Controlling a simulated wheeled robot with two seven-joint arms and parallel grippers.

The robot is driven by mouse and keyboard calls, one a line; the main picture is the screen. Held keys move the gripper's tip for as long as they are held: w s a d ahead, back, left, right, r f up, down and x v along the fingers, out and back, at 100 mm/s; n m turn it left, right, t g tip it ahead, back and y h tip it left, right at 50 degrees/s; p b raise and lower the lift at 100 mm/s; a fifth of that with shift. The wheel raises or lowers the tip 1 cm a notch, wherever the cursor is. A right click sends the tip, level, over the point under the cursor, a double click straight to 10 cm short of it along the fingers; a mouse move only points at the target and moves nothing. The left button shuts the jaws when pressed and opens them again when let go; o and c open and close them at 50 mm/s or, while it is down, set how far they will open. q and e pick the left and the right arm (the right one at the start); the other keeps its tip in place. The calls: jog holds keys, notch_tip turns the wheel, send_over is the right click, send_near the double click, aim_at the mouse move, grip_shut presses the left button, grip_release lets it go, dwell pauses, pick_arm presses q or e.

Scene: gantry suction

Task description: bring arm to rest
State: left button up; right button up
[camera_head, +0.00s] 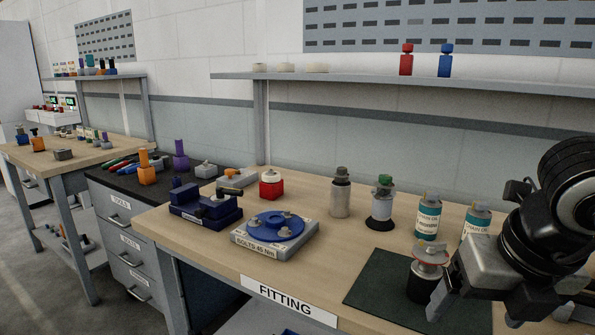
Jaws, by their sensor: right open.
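My right arm (570,190) comes in from the right edge. Its gripper (452,290) is low over the dark green mat (385,290) at the front right of the workbench (345,245). The gripper is open. A dark cup-shaped part with a clear disc and a red piece on top (428,262) stands upright on the mat, just left of the gripper. I cannot tell whether they touch. The arm hides the right part of the mat. My left gripper is not in view.
Two teal-labelled bottles (428,217) stand behind the mat, close to my arm. A grey canister (340,195) and a white-and-black one (382,205) stand further left. A blue round fixture (275,228) and a blue vise (205,205) occupy the bench's left part.

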jog(key=s+a+f+n+g+y, duration=0.2)
jog(key=a+g+y, duration=0.15)
jog(key=a, duration=0.35)
jog(key=s+a+f+n+g+y, duration=0.2)
jog(key=s+a+y, duration=0.15)
jog(key=a, duration=0.25)
jog(key=a+r+m+g+y, duration=0.25)
jog(key=a+r+y, duration=0.45)
jog(key=y, duration=0.5)
jog(key=w+d+f+m+t+h, duration=0.4)
jog(key=w+f+m+t+h, duration=0.15)
jog(key=m+t, duration=0.7)
jog(key=w+d+f+m+t+h, duration=0.45)
jog(key=f+m+t, duration=0.4)
jog(key=m, duration=0.65)
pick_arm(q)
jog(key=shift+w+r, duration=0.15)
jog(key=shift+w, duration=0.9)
pick_arm(e)
jog(key=s+d+f+m+g+h, duration=0.2)
jog(key=s+f, duration=0.3)
jog(key=f, duration=0.5)
jog(key=s+d+f+m+g+h, duration=0.1)
jog(key=s+f+m+g+h, duration=0.3)
jog(key=f, duration=0.6)
jog(key=shift+s+d, duration=0.4)
jog(key=shift+s, duration=0.05)
